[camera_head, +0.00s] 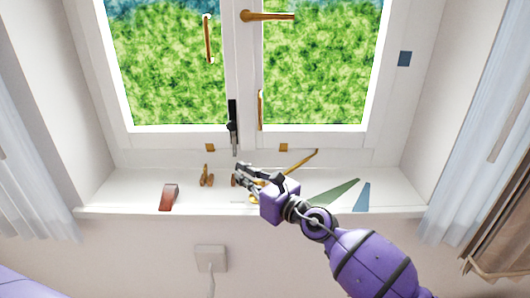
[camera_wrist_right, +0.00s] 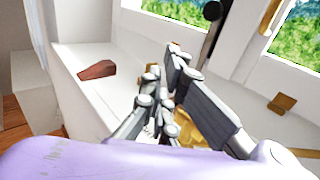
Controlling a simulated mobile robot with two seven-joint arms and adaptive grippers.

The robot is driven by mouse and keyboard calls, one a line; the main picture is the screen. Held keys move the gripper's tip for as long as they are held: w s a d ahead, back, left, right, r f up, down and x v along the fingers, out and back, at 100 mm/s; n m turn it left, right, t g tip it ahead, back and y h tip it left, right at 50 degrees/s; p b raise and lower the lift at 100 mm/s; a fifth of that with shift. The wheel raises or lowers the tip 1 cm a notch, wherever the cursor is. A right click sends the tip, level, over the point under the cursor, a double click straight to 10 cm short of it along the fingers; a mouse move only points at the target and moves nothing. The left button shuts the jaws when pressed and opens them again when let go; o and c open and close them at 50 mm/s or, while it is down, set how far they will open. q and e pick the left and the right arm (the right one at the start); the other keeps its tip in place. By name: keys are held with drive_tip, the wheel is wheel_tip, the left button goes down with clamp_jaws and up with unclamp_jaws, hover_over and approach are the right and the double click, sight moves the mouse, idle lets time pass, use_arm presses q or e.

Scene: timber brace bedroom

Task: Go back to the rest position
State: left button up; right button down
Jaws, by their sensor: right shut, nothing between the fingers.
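My right gripper (camera_head: 240,177) is over the middle of the white window sill (camera_head: 130,194), on a purple arm that comes in from the lower right. Its fingers are shut and hold nothing. In the right wrist view the gripper (camera_wrist_right: 165,85) covers much of the middle, and a golden-brown object (camera_wrist_right: 190,130) shows partly behind the fingers. Near the gripper in the head view are a small brown piece (camera_head: 206,176) and a long thin golden piece (camera_head: 302,160). My left gripper is not in view; a purple surface shows at the lower left edge.
A red-brown wedge (camera_head: 169,197) lies on the sill at the left. A green wedge (camera_head: 334,192) and a blue one (camera_head: 361,197) lie at the right. The window (camera_head: 245,80) with its handles rises behind. Curtains hang at both sides. A wall socket (camera_head: 211,257) is below the sill.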

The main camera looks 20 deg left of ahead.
wheel_tip(320, 180, up, 5)
drive_tip(key=w+d+m+t+y, duration=0.1)
drive_tip(key=m+t, duration=0.1)
drive_tip(key=m, duration=0.4)
drive_tip(key=w+d+f+m+t+h, duration=0.15)
drive_tip(key=d+m+t, duration=0.45)
drive_tip(key=m, duration=0.7)
drive_tip(key=s+d+f+m+h, duration=0.2)
drive_tip(key=d+f+m+h, duration=0.7)
drive_tip(key=d+f+m, duration=0.7)
drive_tip(key=s+d+f+m+g+h, duration=0.2)
drive_tip(key=s+d+f+m+h, duration=0.2)
drive_tip(key=s+d+f+m, duration=0.85)
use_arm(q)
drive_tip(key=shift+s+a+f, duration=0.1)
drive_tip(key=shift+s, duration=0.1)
use_arm(e)
drive_tip(key=s+d+f+g+h, duration=0.1)
drive_tip(key=s+d+f, duration=0.3)
drive_tip(key=s, duration=0.3)
drive_tip(key=s+d+f+m+g, duration=0.1)
drive_tip(key=s+d+f, duration=0.3)
drive_tip(key=s, duration=0.4)
drive_tip(key=s+d+f+g+h, duration=0.1)
drive_tip(key=s+d+f, duration=0.3)
drive_tip(key=s, duration=0.4)
drive_tip(key=shift+s+d+f+m+g+h, duration=0.15)
drive_tip(key=shift+d+f+m+g+h, duration=0.15)
drive_tip(key=shift+f+g, duration=0.4)
